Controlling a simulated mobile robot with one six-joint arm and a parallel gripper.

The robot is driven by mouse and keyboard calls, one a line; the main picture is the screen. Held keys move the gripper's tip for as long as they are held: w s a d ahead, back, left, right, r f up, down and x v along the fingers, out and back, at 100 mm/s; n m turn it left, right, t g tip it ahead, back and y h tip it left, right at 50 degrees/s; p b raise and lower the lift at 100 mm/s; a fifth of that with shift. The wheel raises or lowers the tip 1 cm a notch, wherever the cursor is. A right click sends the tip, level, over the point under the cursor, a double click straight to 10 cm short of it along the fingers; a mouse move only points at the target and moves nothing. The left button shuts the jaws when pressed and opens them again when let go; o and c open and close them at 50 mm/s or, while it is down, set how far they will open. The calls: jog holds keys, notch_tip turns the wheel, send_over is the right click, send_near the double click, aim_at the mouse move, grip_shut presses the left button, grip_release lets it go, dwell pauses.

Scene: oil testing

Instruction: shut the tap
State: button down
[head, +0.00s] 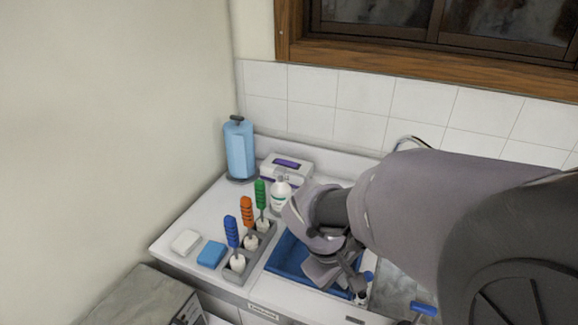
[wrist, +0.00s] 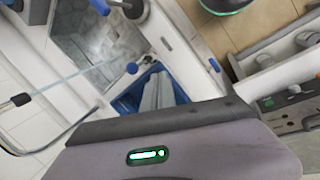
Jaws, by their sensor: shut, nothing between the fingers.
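The tap shows in the wrist view as a thin curved metal spout (wrist: 42,148) with a black tip at the left. A thin pale streak, which looks like running water, leads from near the tip towards the sink basin (wrist: 95,45). In the head view only a curved piece of the spout (head: 410,139) shows behind my arm. I cannot make out the tap's lever. My gripper (head: 322,274) is over the blue tub (head: 286,259), apart from the spout. Its pale fingers (wrist: 158,90) are shut and empty in the wrist view.
Blue, orange and green-handled brushes (head: 247,211) stand in a grey rack left of the tub. A white bottle (head: 281,192), a blue roll (head: 239,150) and a blue sponge (head: 211,254) are on the counter. Blue knobs (wrist: 132,68) stand near the basin. A tiled wall (head: 362,94) closes the back.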

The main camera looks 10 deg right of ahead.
jog(key=w+d+f+b, duration=0.2)
jog(key=d+f, duration=0.3)
jog(key=shift+w+d, duration=0.15)
jog(key=shift+w+d+r+p, duration=0.15)
jog(key=shift+w+d+p, duration=0.15)
jog(key=shift+w, duration=0.15)
jog(key=shift+w+d+r+p, duration=0.15)
jog(key=shift+w+d+p, duration=0.1)
jog(key=shift+w, duration=0.2)
jog(key=shift+f, duration=0.1)
